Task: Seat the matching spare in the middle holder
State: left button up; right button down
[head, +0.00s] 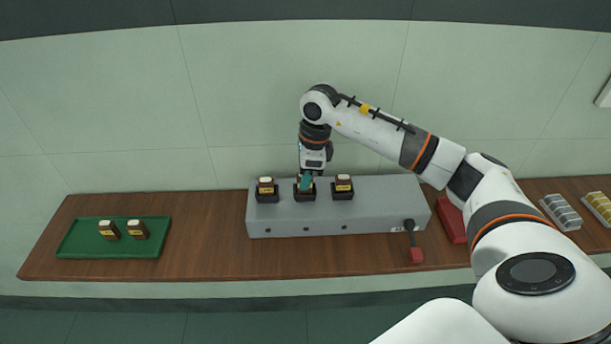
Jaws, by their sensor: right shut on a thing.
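A grey spectrometer box (380,212) stands on the wooden bench with three black holders along its top. My right gripper (306,180) points down at the middle holder (304,196) and is shut on a brown bottle (305,188) there. The fingers hide most of this bottle, so I cannot tell if it is fully seated. My left gripper is not in view.
A black lever with a red end (416,254) hangs at the box's front right. A red object (451,220) lies right of the box, partly behind my right arm. Two trays of small items, one grey (560,212) and one yellow (598,207), stand far right. Bench between green tray and box is clear.

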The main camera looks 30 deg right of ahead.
jog(key=shift+f+b, duration=0.5)
jog(key=shift+f, duration=0.15)
jog(key=c, duration=1.6)
grip_release()
jog(key=shift+o, duration=0.2)
jog(key=shift+r, duration=0.15)
notch_tip(320, 180, up, 11)
jog(key=s+d+p, duration=0.1)
jog(key=p, duration=0.5)
jog(key=shift+d, duration=0.2)
